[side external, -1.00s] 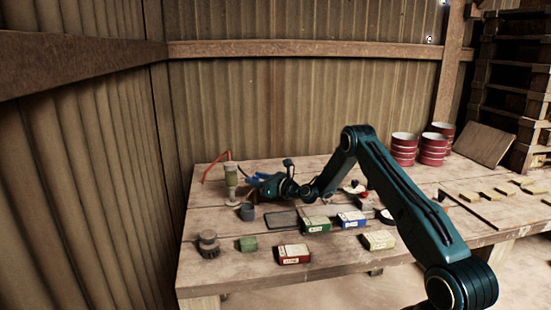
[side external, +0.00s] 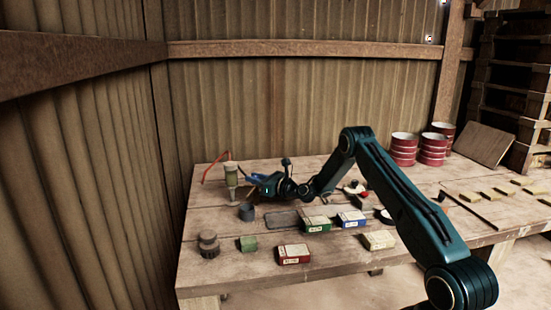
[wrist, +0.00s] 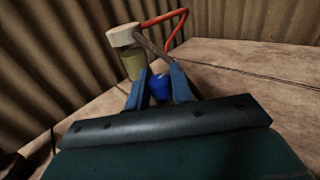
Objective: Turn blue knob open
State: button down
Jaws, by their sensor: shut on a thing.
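The blue knob (wrist: 160,87) shows in the wrist view between the two blue fingers of my gripper (wrist: 160,80). The fingers are shut on it, one on each side. Part of the knob is hidden by the fingers and the dark gripper body. In the side view my gripper (side external: 253,178) is at the back left of the table, just right of an upright post with a pale cap and olive body (side external: 231,175). The same post stands just beyond the fingers in the wrist view (wrist: 130,58). The knob cannot be made out clearly in the side view.
A red bent handle (side external: 213,165) rises behind the post, near the wall. A dark grey cup (side external: 247,212), a dark flat tray (side external: 284,220) and several small boxes, including a red one (side external: 294,254), lie in front. Red tins (side external: 404,149) stand at the back right.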

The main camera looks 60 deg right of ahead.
jog(key=shift+n+y, duration=0.7)
jog(key=shift+y, duration=0.4)
jog(key=shift+n+g+y, duration=0.3)
jog(key=shift+n+y, duration=0.3)
jog(key=shift+y, duration=0.3)
jog(key=shift+n+g+y, duration=0.9)
jog(key=shift+n+y, duration=0.7)
jog(key=shift+y, duration=0.7)
jog(key=c, duration=1.3)
grip_release()
jog(key=shift+o, duration=0.2)
jog(key=shift+s, duration=0.1)
